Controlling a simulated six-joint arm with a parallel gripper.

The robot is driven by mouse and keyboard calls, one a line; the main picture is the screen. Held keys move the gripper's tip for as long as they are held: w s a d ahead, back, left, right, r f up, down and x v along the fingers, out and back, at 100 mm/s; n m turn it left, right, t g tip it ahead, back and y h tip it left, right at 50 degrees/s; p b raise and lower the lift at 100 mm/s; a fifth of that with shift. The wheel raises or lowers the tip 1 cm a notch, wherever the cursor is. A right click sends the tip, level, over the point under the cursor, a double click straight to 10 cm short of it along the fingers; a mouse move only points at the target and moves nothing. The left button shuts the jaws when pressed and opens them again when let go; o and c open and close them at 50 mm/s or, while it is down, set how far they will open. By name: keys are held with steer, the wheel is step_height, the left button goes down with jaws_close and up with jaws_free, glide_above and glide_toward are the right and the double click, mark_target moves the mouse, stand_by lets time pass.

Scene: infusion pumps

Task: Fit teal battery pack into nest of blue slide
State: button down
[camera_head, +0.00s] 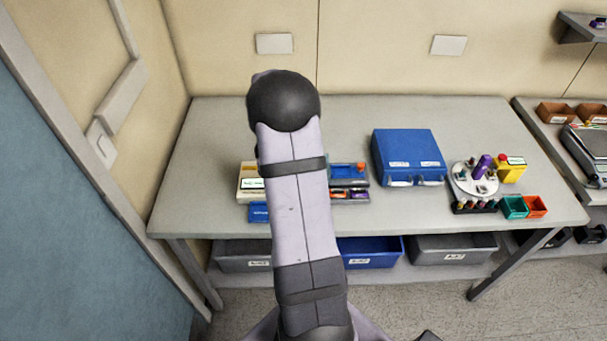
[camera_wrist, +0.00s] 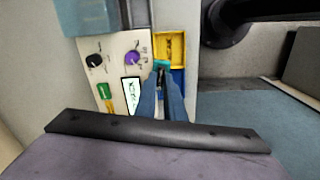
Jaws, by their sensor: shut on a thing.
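In the wrist view, my gripper (camera_wrist: 164,78) reaches away from the camera with its two blue-grey fingers close together. It is shut on the teal battery pack (camera_wrist: 161,66), of which only a small part shows at the fingertips. In the head view, my arm hides the gripper and pack.
The panel has a black knob, a purple knob (camera_wrist: 132,58) and a green button (camera_wrist: 103,91). In the head view, a blue case (camera_head: 408,152), a white round tray (camera_head: 474,171) and small bins (camera_head: 514,207) stand to the right. The table (camera_head: 205,150) is clear at the left.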

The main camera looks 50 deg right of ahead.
steer(key=w+a+m, duration=0.2)
steer(key=a+m, duration=0.3)
steer(key=a, duration=1.4)
steer(key=w+d+r+n+h+p, duration=0.15)
steer(key=d+n, duration=0.25)
steer(key=d, duration=1.7)
steer(key=s+d+n, duration=0.1)
steer(key=s+d, duration=0.2)
steer(key=d, duration=0.3)
steer(key=s+d+n+t, duration=0.1)
steer(key=s+d, duration=0.2)
steer(key=d, duration=0.4)
steer(key=s+d+r+n+t, duration=0.1)
steer(key=s+d, duration=0.3)
steer(key=d, duration=0.2)
steer(key=shift+d+n, duration=0.3)
steer(key=shift+d, duration=0.05)
steer(key=shift+f, duration=0.1)
steer(key=shift+f+b, duration=1.2)
steer(key=shift+f, duration=1.05)
steer(key=shift+f+b, duration=1)
steer(key=shift+f, duration=0.05)
steer(key=c, duration=2.2)
jaws_free()
